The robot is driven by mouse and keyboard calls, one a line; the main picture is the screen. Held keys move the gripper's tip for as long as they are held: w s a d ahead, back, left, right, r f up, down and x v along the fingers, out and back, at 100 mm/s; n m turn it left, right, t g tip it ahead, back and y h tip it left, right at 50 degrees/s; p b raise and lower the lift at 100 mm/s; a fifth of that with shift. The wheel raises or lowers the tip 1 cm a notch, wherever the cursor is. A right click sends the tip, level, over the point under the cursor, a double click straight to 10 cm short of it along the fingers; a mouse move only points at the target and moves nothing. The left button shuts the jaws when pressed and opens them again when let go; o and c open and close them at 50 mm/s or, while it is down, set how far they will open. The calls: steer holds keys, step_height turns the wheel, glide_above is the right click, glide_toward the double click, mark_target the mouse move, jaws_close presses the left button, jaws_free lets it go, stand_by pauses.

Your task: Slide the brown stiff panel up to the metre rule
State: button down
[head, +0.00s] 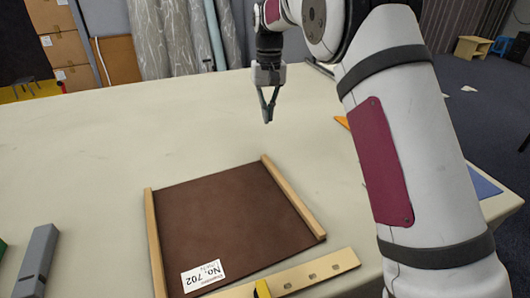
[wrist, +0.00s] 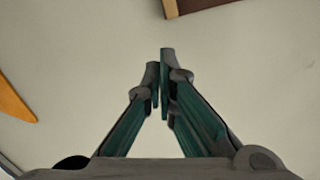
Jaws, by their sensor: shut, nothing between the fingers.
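The brown stiff panel (head: 228,220) lies flat on the table between two wooden strips, a left one (head: 154,240) and a right one (head: 293,198). A white label reading "No. 702" is on its near edge. My gripper (head: 268,118) is shut and empty above the table, beyond the panel's far edge. In the wrist view my gripper (wrist: 160,55) points at bare cloth, and a corner of the panel (wrist: 200,5) shows at the top.
A yellow piece (head: 262,289) sits at the rule. A grey bar (head: 38,258) lies at the left. An orange piece (wrist: 14,100) lies to the right in the head view, partly behind my arm. The table (head: 90,130) is clear beyond the panel.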

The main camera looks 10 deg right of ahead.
mark_target(261, 151)
steer(key=shift+n+t, duration=0.3)
steer(key=shift+n, duration=0.5)
steer(key=w+f, duration=0.1)
steer(key=f, duration=0.2)
steer(key=a+f, duration=0.1)
steer(key=f, duration=0.3)
steer(key=w+a+f+b, duration=0.1)
steer(key=f, duration=0.2)
steer(key=shift+w+a+f, duration=0.1)
steer(key=shift+w+f, duration=0.2)
steer(key=shift+s+r, duration=0.25)
steer(key=shift+s, duration=0.8)
steer(key=shift+s+d+f, duration=0.1)
steer(key=shift+s+d, duration=0.25)
steer(key=shift+s, duration=0.5)
